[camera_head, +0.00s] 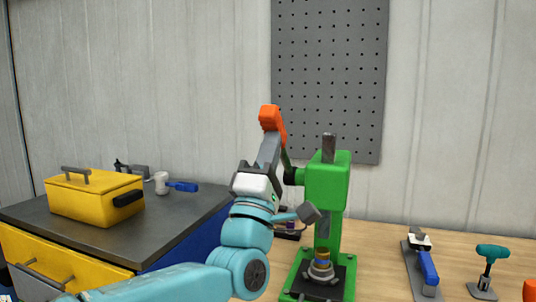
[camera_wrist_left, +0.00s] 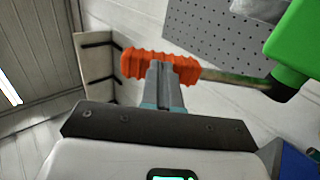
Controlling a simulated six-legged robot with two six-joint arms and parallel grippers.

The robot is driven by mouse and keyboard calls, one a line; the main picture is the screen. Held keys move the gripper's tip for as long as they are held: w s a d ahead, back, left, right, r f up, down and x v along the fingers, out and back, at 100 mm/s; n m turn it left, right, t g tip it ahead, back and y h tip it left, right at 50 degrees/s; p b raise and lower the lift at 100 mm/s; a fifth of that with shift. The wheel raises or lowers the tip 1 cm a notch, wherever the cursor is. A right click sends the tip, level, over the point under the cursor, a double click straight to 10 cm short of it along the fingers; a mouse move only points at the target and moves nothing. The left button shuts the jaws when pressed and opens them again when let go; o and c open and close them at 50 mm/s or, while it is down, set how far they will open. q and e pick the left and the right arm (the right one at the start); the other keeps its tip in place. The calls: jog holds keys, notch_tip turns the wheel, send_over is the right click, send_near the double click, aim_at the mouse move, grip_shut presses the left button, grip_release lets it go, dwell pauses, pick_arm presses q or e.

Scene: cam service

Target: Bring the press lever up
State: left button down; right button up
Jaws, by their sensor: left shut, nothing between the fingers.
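The green press (camera_head: 327,185) stands on the wooden bench, with its ram above a small metal part with a brass-coloured top (camera_head: 321,262). Its lever points up from the pivot on the press's left side and ends in an orange grip (camera_head: 271,119). In the left wrist view the orange grip (camera_wrist_left: 140,65) lies across the fingertips, and the lever rod runs right to the green press body (camera_wrist_left: 296,45). My left gripper (camera_head: 270,140) is shut and empty, its fingertips at the grip; I cannot tell whether they touch. It also shows in the left wrist view (camera_wrist_left: 163,75). My right gripper is out of view.
A dark-topped cabinet (camera_head: 188,215) at the left carries a yellow toolbox (camera_head: 95,196) and a blue-handled mallet (camera_head: 180,186). Right of the press are a blue-handled tool (camera_head: 428,266) and a teal-handled tool (camera_head: 491,254). A grey pegboard (camera_head: 335,70) hangs behind.

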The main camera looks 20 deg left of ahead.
pick_arm(q)
jog(key=w+r+g+p, duration=0.1)
jog(key=r+p, duration=0.1)
jog(key=p, duration=0.1)
jog(key=w+r+g+p, duration=0.2)
jog(key=r+p, duration=0.1)
jog(key=p, duration=0.1)
jog(key=w+r+g+p, duration=0.1)
jog(key=w+r+p, duration=0.1)
jog(key=p, duration=0.2)
jog(key=shift+w+d+r, duration=0.1)
jog(key=shift+r, duration=0.25)
jog(key=w+r+g+p, duration=0.1)
jog(key=w+g+p, duration=0.2)
jog(key=w+p, duration=0.4)
jog(key=shift+r+p, duration=0.2)
jog(key=shift+p, duration=0.85)
jog(key=shift+w+d, duration=0.1)
jog(key=shift+f, duration=0.1)
